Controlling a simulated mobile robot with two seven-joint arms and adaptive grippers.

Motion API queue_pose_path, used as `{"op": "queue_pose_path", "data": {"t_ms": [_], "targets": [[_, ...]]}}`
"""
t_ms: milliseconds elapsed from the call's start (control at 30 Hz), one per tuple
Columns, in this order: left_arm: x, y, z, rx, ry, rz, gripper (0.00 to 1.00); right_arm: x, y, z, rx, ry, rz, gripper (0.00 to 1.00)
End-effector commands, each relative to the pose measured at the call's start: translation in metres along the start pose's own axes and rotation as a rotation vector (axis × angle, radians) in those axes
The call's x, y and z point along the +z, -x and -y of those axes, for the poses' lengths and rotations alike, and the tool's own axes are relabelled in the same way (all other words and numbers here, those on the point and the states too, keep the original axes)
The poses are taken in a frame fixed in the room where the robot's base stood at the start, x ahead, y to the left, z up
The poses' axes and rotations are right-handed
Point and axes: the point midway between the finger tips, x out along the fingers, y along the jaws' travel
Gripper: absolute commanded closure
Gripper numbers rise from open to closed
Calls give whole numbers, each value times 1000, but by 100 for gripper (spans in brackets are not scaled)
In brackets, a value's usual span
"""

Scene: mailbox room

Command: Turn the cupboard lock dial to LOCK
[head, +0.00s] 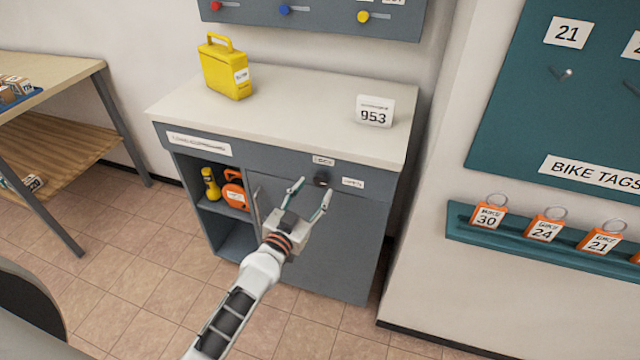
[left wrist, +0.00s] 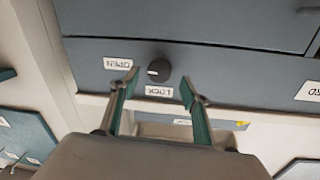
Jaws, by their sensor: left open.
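The black lock dial (head: 321,179) sits on the grey front of the cupboard (head: 330,240), above the closed right door. In the left wrist view the dial (left wrist: 158,70) has a white mark pointing left, towards the upside-down OPEN label (left wrist: 118,63). The upside-down LOCK label (left wrist: 159,90) is beside the dial; it also shows above the dial in the head view (head: 323,160). My left gripper (head: 313,187) is open in front of the dial. Its two fingertips (left wrist: 160,80) are either side of the dial, apparently not touching it. My right gripper is not in view.
A yellow case (head: 225,68) and a white 953 sign (head: 375,111) stand on the cupboard top. An open shelf at left holds an orange item (head: 234,190) and a yellow one (head: 210,184). A rack with orange tags (head: 545,227) is on the right wall.

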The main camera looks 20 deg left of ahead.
Motion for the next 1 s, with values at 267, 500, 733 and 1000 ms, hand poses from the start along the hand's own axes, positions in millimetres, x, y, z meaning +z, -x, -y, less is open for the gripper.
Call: {"op": "queue_pose_path", "data": {"t_ms": [267,500,733,1000], "targets": [[1,-30,0,0,0,1,54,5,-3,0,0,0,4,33],[0,-34,0,0,0,1,54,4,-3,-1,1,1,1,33],[0,-34,0,1,0,1,90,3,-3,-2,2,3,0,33],[0,-34,0,1,8,0,92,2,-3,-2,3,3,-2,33]]}}
